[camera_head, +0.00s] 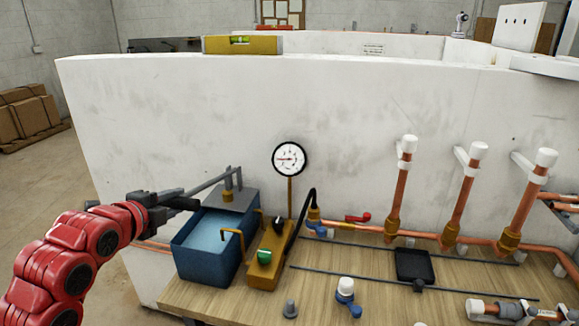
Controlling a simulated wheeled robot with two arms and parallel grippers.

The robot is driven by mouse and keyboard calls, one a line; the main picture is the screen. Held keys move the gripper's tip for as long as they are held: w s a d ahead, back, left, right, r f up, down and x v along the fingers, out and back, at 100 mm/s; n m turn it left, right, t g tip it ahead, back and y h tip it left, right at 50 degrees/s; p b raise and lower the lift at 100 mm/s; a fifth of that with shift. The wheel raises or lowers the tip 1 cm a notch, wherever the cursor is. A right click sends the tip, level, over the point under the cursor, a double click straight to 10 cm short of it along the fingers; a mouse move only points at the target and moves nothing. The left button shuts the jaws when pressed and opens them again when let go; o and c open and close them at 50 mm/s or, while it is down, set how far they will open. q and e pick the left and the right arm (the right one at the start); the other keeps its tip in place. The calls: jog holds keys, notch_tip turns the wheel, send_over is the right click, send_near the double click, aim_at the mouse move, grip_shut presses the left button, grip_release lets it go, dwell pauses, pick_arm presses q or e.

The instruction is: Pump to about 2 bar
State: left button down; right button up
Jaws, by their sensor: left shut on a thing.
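A blue test pump tank (207,250) with water in it stands on the left end of the wooden bench. Its grey lever (208,184) slopes down to the left from the pump head, ending in a dark handle. My left gripper (163,202) is shut on this handle, beside the tank's left edge. A round white pressure gauge (289,159) stands on a brass stem behind the orange-brown valve block (263,268). Its needle is too small to read surely. The block carries a green knob (264,256) and a black knob (278,223). My right gripper is not in view.
A black hose (300,218) runs from the block to copper pipework (345,227) along the white wall. Capped vertical copper pipes (398,190) stand at the right. A blue-and-white fitting (346,294) and a black tray (414,265) lie on the bench. A spirit level (242,45) rests on the wall top.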

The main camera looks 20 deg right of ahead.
pick_arm(q)
jog(key=f, duration=0.1)
jog(key=f+b, duration=0.2)
jog(key=shift+s+a+t, duration=0.25)
jog(key=shift+s+t, duration=0.05)
jog(key=shift+t, duration=0.1)
notch_tip(320, 180, down, 6)
jog(key=t+h+b, duration=0.2)
jog(key=b, duration=0.5)
jog(key=shift+s+a+b, duration=0.15)
jog(key=shift+s+b, duration=0.05)
jog(key=shift+b, duration=0.15)
